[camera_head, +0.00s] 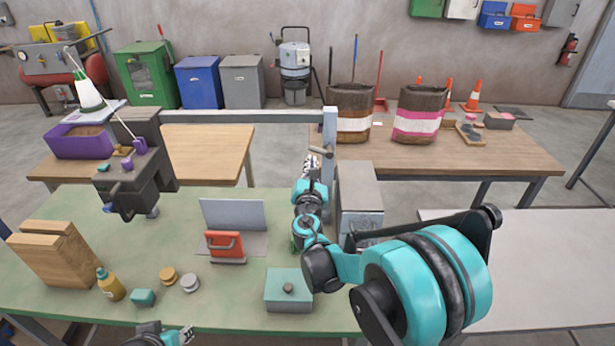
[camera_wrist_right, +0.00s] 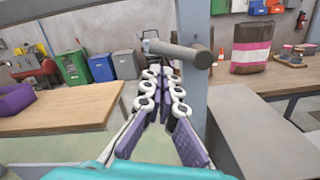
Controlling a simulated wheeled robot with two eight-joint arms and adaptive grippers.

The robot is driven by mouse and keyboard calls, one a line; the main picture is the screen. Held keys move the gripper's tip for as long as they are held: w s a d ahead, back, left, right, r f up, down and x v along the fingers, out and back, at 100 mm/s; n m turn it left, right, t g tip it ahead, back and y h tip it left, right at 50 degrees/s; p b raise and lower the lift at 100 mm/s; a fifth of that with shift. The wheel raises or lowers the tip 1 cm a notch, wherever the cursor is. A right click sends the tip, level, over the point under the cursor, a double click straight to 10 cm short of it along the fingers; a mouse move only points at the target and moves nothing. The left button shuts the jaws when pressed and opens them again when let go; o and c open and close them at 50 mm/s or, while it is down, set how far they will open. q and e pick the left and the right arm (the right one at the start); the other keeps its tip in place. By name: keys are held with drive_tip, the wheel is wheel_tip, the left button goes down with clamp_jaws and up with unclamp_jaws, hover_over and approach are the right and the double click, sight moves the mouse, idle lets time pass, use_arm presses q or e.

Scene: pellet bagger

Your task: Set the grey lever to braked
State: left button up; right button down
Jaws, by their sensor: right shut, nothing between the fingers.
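The grey lever (camera_head: 320,153) is a short round bar on the upright blue-grey post (camera_head: 329,135) at the back of the green table. In the right wrist view the lever (camera_wrist_right: 178,50) points sideways across the post, a little tilted, with its thick round end at the right. My right gripper (camera_head: 312,163) is shut and empty, its fingers pointing up at the lever from just below. In the wrist view its fingertips (camera_wrist_right: 161,72) lie close to the lever; I cannot tell whether they touch. My left gripper (camera_head: 180,336) shows only partly at the bottom edge.
A grey box (camera_head: 358,195) stands right of the post, close to my right arm. A dark machine (camera_head: 130,175) stands left. An orange-handled block (camera_head: 226,247), a teal box (camera_head: 289,288) and a wooden block (camera_head: 55,255) occupy the green table. A crossbar (camera_head: 240,117) joins the post.

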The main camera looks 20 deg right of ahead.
drive_tip(key=shift+w+d+r, duration=0.1)
drive_tip(key=shift+r, duration=0.15)
drive_tip(key=shift+r+m, duration=0.4)
drive_tip(key=shift+m, duration=0.4)
drive_tip(key=d+r+m+p, duration=0.1)
drive_tip(key=m, duration=0.3)
drive_tip(key=d+r+m+p, duration=0.1)
drive_tip(key=r+m, duration=0.1)
drive_tip(key=m, duration=0.2)
drive_tip(key=r+m+p, duration=0.1)
drive_tip(key=m, duration=0.3)
drive_tip(key=shift+s+d+r+g+p, duration=0.25)
drive_tip(key=shift+s+d+g+p, duration=0.05)
drive_tip(key=shift+s+d+g, duration=0.1)
idle(0.7)
